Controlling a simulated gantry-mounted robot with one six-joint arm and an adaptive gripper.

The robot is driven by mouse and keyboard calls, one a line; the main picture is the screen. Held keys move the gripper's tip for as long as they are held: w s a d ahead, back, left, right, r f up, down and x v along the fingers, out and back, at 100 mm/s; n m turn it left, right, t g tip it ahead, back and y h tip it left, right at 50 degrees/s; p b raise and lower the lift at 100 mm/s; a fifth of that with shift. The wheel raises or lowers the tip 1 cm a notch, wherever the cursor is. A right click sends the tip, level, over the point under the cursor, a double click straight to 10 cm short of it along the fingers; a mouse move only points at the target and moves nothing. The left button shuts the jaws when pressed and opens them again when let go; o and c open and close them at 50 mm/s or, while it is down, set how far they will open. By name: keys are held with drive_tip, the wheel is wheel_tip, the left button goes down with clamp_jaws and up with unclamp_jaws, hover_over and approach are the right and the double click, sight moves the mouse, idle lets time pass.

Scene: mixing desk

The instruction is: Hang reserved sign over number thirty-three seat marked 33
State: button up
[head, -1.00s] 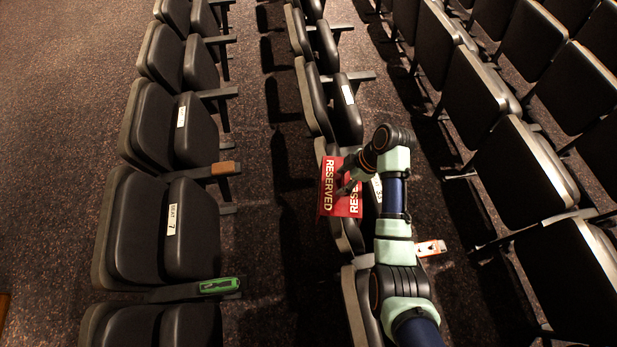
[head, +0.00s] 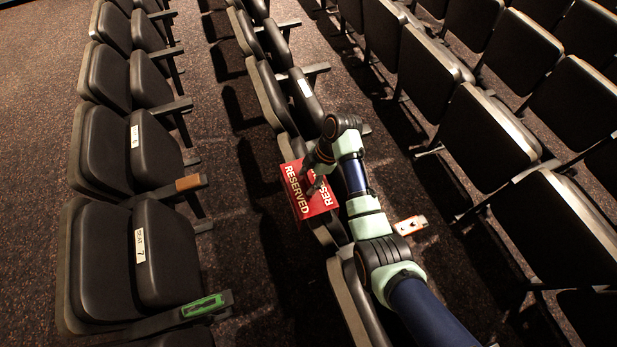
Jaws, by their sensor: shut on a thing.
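The red RESERVED sign (head: 296,192) is folded, with white lettering on two faces. It sits at the top of a black seat back in the middle row, with one face on the aisle side and the other on the seat side. My gripper (head: 316,176) is shut on the sign from above. I cannot tell whether the sign touches the seat back. The seat back (head: 326,234) shows just below the sign. My arm covers most of this seat's front, and no number can be read on it now.
A white label (head: 304,88) is on the seat behind, too small to read. The left row has a seat marked SEAT 7 (head: 140,246), a green armrest item (head: 205,305) and a brown armrest (head: 190,182). An orange-and-white item (head: 410,225) lies right of my arm. The left aisle floor is clear.

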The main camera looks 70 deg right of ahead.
wheel_tip(320, 180, down, 10)
drive_tip(key=b, duration=0.6)
drive_tip(key=shift+r, duration=0.15)
drive_tip(key=o, duration=1.7)
drive_tip(key=v, duration=0.7)
drive_tip(key=shift+s+d+r, duration=0.1)
drive_tip(key=shift+r, duration=0.2)
